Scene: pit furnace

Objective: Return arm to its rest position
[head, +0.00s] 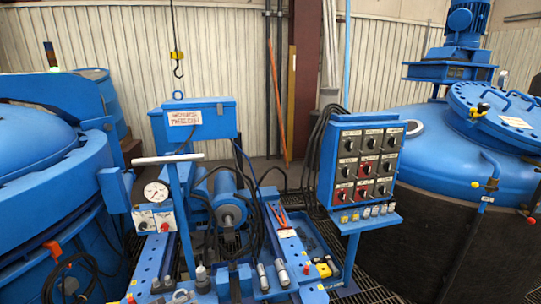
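Neither of my grippers nor any clear part of my arms shows in the head view. The rest position itself cannot be seen in this frame. In front stands a blue machine frame (150,262) with a white T-shaped handle (167,159), a round pressure gauge (156,192) and a blue motor (228,208). To its right a control panel (364,160) with several dark and red switches stands on a blue post.
A large blue vessel (35,150) fills the left side. A bigger lidded tank (420,148) fills the right side. A hook (178,64) hangs above a blue box (205,120). Black cables (312,150) run beside the panel. Little free room shows between the machines.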

